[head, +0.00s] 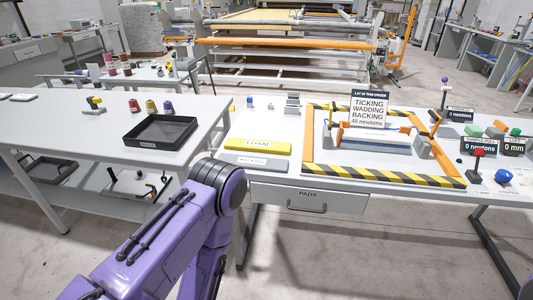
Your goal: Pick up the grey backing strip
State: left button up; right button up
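The grey backing strip (282,165) lies flat near the front left of the right-hand white table (232,133). Its face carries lettering that looks like BACKING. A yellow strip marked FOAM (283,148) lies just behind it. My purple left arm comes in from the lower left; its bent joint shows in front of the tables, left of and nearer than the grey strip. My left gripper is out of the picture. My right gripper is also out of the picture. Nothing is seen touching the grey strip.
A black-and-yellow striped frame (395,179) with orange sides surrounds a clamp fixture right of the strips. A sign (369,108) reads TICKING, WADDING, BACKING. A drawer marked PADS (308,201) is below. The left table holds a black tray (160,140) and spools.

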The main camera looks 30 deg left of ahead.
aim_at(247, 162)
jog(key=u, duration=0.45)
jog(key=i, duration=0.75)
jog(key=u, duration=0.65)
